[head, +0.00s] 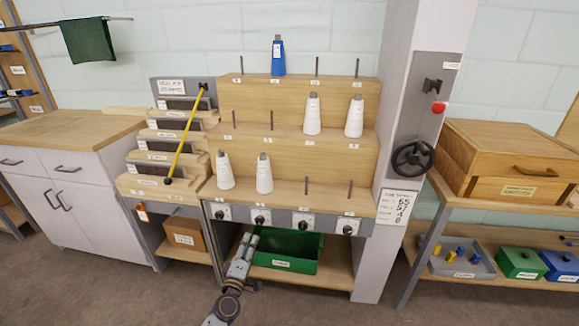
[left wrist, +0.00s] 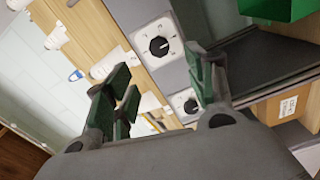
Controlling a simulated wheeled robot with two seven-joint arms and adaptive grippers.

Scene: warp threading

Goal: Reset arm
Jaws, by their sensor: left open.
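My left gripper (head: 246,244) is low in front of the wooden stepped rack (head: 296,148), by the left end of the green bin (head: 303,252). In the left wrist view its jaws (left wrist: 160,68) are apart with nothing between them. A dial (left wrist: 158,46) and part of the green bin (left wrist: 275,8) show beyond the fingers. White cones (head: 313,114) stand on the middle and lower steps, and a blue cone (head: 278,56) stands on the top step. My right gripper is not in view.
A yellow rod (head: 186,133) slants across the tiered block at left. A grey post (head: 408,150) with a black handwheel (head: 412,158) and red knob stands right of the rack. A white cabinet (head: 85,210) is at left, and a shelf with a wooden box (head: 510,160) at right.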

